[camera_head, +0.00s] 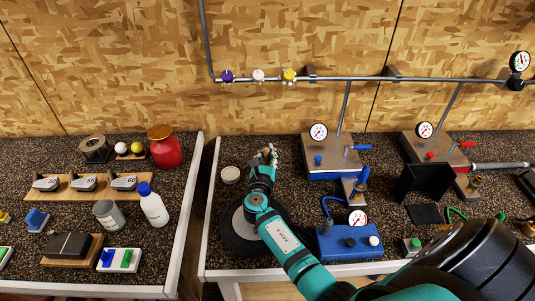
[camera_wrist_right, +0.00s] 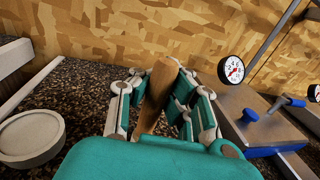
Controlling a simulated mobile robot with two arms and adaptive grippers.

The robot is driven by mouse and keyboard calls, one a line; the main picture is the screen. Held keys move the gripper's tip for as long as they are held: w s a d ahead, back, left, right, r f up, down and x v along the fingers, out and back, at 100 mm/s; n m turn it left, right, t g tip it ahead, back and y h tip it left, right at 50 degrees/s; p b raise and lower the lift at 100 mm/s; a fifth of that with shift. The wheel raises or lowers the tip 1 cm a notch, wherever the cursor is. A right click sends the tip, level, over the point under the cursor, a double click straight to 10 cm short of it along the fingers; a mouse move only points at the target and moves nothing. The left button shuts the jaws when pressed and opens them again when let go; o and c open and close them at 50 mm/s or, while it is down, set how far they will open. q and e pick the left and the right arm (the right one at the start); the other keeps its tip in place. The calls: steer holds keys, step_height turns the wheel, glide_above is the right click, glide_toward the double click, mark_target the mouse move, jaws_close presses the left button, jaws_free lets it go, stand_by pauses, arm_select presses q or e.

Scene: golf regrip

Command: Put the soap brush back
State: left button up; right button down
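My right gripper (camera_head: 264,160) is over the left part of the right-hand bench. In the right wrist view its fingers (camera_wrist_right: 160,100) are closed around a brown wooden handle (camera_wrist_right: 158,90), which looks like the soap brush. The handle points up and leans slightly; its lower end is hidden behind the gripper. A small round pale dish (camera_head: 230,174) stands just left of the gripper, apart from it; it also shows in the wrist view (camera_wrist_right: 32,134). My left gripper is not in view.
A black round disc (camera_head: 236,241) lies below my right wrist. Blue gauge stands (camera_head: 333,172) and a blue box (camera_head: 347,243) are to the right. A gap separates this bench from the left bench with a red flask (camera_head: 166,153) and white bottle (camera_head: 153,207).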

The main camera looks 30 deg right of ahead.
steer(key=shift+f, duration=0.2)
steer(key=c, duration=1.5)
jaws_free()
steer(key=shift+r, duration=0.15)
steer(key=shift+s+a, duration=0.1)
steer(key=shift+a, duration=0.05)
steer(key=b+v, duration=0.2)
steer(key=v, duration=0.9)
steer(key=shift+s+a+r, duration=0.1)
steer(key=shift+s+a, duration=0.05)
steer(key=shift+s, duration=0.2)
